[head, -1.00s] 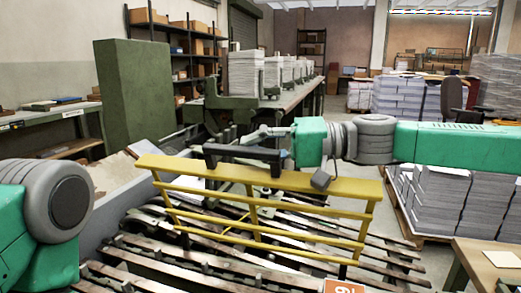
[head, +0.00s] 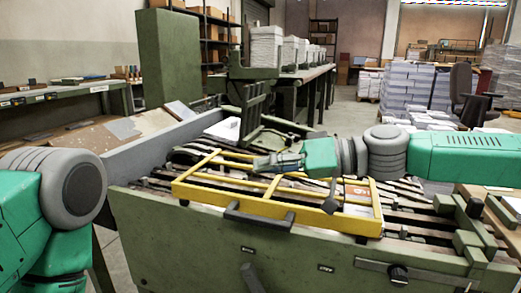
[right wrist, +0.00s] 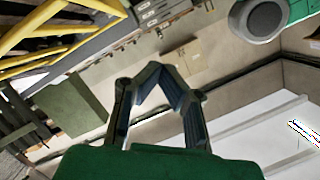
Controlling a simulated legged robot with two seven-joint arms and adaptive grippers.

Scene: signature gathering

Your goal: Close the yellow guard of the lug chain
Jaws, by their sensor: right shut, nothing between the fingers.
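The yellow guard (head: 292,206) lies low and close to flat over the lug chain (head: 412,205) in the head view. Its near bar runs along the machine's front wall, and its black handle (head: 260,216) sits at that edge. My right gripper (head: 277,163) is shut and empty above the guard's far part; I cannot tell whether it touches it. In the right wrist view the gripper's fingertips (right wrist: 157,72) meet with nothing between them, and yellow bars of the guard (right wrist: 42,38) show at the upper left. My left gripper is out of view; only my left arm shows.
The green machine front (head: 200,245) has knobs and a lever below the guard. A tall green cabinet (head: 168,55) stands behind left, with a side bench (head: 60,95). Paper stacks (head: 415,95) stand at the back right. Open floor shows beyond the machine.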

